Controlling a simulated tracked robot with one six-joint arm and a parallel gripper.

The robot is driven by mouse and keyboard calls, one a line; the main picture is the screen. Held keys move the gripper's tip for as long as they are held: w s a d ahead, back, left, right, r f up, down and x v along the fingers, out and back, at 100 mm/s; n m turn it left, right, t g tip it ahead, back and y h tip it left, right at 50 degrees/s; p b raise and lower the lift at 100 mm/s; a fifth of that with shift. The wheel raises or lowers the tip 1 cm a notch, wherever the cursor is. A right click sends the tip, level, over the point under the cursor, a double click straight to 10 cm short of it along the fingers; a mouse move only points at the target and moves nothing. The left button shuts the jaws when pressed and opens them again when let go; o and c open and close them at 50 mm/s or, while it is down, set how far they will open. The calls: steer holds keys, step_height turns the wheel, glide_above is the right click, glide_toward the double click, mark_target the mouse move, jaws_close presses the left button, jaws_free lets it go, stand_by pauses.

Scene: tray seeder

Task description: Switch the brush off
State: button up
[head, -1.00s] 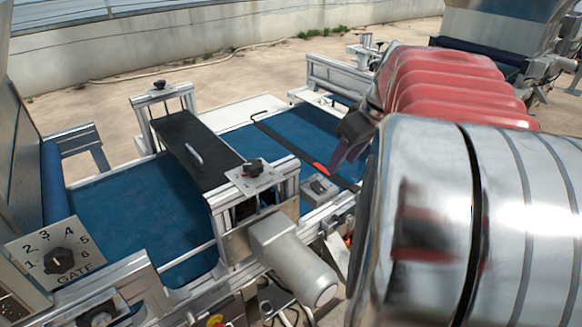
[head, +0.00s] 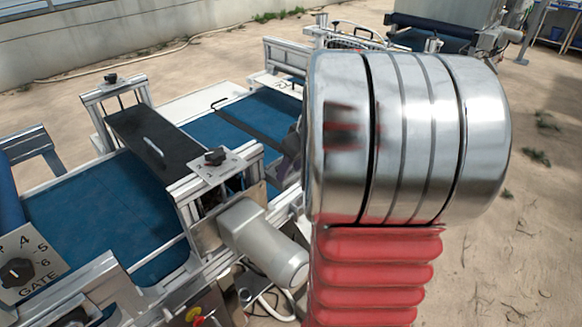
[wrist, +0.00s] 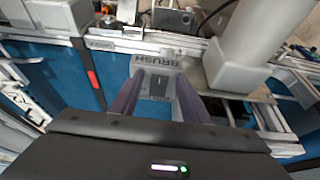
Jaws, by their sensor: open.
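The brush switch is a small grey box with a dark rocker (wrist: 157,84) and the label BRUSH, seen in the wrist view. My gripper (wrist: 159,74) is open, its two dark purplish fingers on either side of the switch box in that view. Nothing is between the fingers except the box seen beyond them. I cannot tell whether the fingertips touch it or which way the rocker is set. In the head view my arm hides the switch box and most of my gripper.
A grey motor (head: 262,243) sticks out from the conveyor side, close to my arm. A black cover plate (head: 135,135) with a handle spans the blue belt (head: 105,215). A GATE dial (head: 17,271) is at lower left. Open ground lies to the right.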

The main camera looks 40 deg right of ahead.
steer(key=shift+c, duration=0.2)
steer(key=c, duration=1)
steer(key=shift+w, duration=0.1)
steer(key=shift+w+r+g, duration=0.25)
steer(key=shift+w+g, duration=0.2)
steer(key=shift+g, duration=0.75)
steer(key=shift+w+r+g, duration=0.2)
steer(key=shift+w+g, duration=0.2)
steer(key=shift+g, duration=0.8)
steer(key=o, duration=1)
steer(key=shift+o, duration=0.2)
